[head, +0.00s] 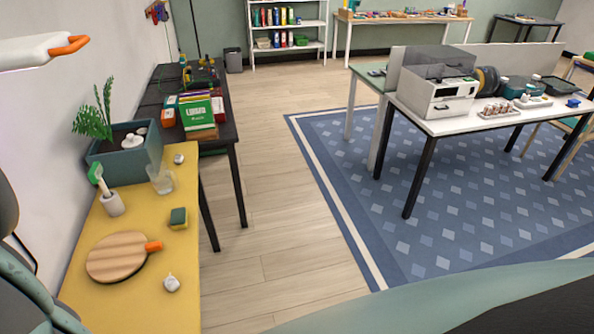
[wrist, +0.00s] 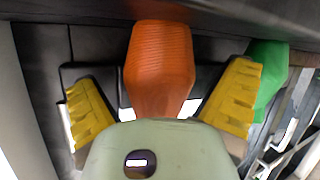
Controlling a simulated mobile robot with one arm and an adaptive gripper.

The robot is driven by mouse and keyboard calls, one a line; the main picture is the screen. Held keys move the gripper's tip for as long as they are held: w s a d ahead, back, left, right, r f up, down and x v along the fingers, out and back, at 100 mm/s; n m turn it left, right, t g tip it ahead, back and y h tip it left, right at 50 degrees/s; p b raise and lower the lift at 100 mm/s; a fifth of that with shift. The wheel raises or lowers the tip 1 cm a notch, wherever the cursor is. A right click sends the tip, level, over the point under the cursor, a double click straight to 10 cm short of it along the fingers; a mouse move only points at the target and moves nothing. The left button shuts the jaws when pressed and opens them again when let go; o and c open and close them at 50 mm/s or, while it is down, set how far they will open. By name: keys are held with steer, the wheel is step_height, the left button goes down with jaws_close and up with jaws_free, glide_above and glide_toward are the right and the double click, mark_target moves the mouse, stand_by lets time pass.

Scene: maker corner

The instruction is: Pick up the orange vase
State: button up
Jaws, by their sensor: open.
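The orange vase (wrist: 160,62) shows in the wrist view as a ribbed orange shape, wide at the top of the picture and narrower toward my palm. My gripper (wrist: 160,88) is open, with one yellow-padded finger on each side of the vase. Gaps show between the vase and both pads. The vase's lower end is partly hidden by my pale green gripper body. I cannot make out the vase or my gripper in the head view.
In the wrist view a green object (wrist: 268,72) stands just behind the right finger. In the head view a yellow-topped table (head: 143,302) holds a round wooden board (head: 115,258), a sponge (head: 178,219) and a planter (head: 128,165). Open wooden floor (head: 260,230) lies to its right.

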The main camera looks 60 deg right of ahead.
steer(key=shift+p+x, duration=0.3)
steer(key=shift+x, duration=0.65)
steer(key=c, duration=1.2)
steer(key=shift+c, duration=0.3)
steer(key=shift+r, duration=0.15)
